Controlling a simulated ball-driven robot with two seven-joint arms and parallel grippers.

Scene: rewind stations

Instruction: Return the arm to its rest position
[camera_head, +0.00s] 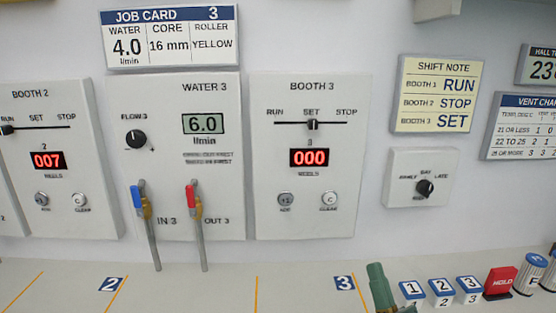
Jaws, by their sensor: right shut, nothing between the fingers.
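My right gripper (378,278) shows as a green piece at the bottom edge, right of centre, over the bench by the number 3 label. It is shut and empty, and most of it and its arm are cut off below the frame. It stands apart from the wall panels and left of the numbered blocks. My left gripper is not in view.
The Booth 3 panel (262,210) has its slider at SET and reads 000. The Water 3 panel (176,95) reads 6.0, with blue (136,197) and red (190,198) valve levers below. Numbered blocks (440,291) and a red HOLD block (499,282) stand right of my gripper.

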